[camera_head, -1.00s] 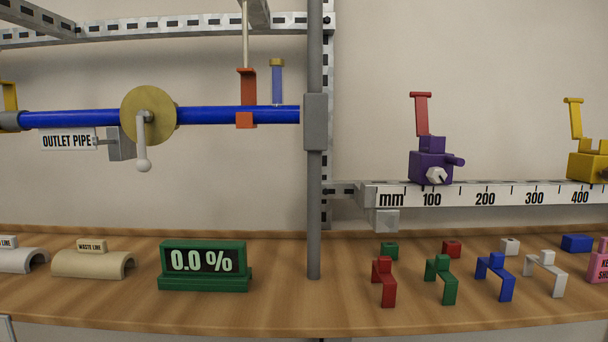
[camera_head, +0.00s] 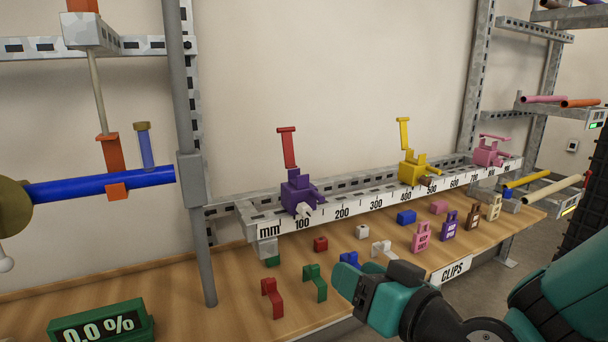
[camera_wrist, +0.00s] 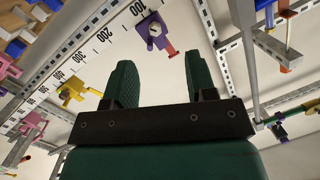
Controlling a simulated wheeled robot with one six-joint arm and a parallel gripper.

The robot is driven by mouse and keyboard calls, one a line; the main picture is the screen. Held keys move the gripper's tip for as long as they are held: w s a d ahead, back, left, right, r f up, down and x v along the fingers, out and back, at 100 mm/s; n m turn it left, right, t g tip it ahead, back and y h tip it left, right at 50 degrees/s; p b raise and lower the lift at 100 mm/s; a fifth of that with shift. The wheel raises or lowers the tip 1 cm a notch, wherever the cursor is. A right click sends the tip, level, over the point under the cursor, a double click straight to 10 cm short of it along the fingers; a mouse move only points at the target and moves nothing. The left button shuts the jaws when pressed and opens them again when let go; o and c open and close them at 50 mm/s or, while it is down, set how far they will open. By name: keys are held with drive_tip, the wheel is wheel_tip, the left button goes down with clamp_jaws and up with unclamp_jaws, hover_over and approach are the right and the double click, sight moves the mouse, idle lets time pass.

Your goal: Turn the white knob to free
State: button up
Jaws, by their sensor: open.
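The white knob (camera_head: 304,210) sits on the front of the purple clamp (camera_head: 297,190), near the 100 mark of the mm rail. The clamp's red lever (camera_head: 287,148) stands up. In the wrist view the purple clamp (camera_wrist: 153,38) and its white knob (camera_wrist: 155,29) lie beyond the fingertips, near the top. My gripper (camera_head: 348,274) is at the lower right of the knob in the head view, above the bench front and apart from the clamp. Its two green fingers (camera_wrist: 154,72) are open with nothing between them. Any marking at the knob is too small to read.
A yellow clamp (camera_head: 413,168) and a pink clamp (camera_head: 488,152) sit farther right on the rail (camera_head: 345,208). Coloured clips and blocks lie on the bench (camera_head: 180,290) below. A grey post (camera_head: 190,160) stands left of the purple clamp, beside the blue pipe (camera_head: 100,185).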

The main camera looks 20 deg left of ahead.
drive_tip(key=w+r+m+t+p, duration=0.1)
drive_tip(key=m+t+p, duration=0.1)
drive_tip(key=t, duration=0.1)
drive_tip(key=p, duration=1.9)
approach(306, 215)
drive_tip(key=w+a+r, duration=0.1)
drive_tip(key=w+a, duration=0.1)
drive_tip(key=a, duration=0.1)
drive_tip(key=w+p, duration=0.1)
drive_tip(key=p, duration=0.3)
drive_tip(key=shift+a+p, duration=0.35)
drive_tip(key=shift+p, duration=0.05)
drive_tip(key=shift+f+p+x, duration=0.2)
drive_tip(key=shift+p+x, duration=0.05)
drive_tip(key=shift+x, duration=1.25)
drive_tip(key=shift+f+p+x, duration=0.2)
drive_tip(key=shift+x, duration=1.25)
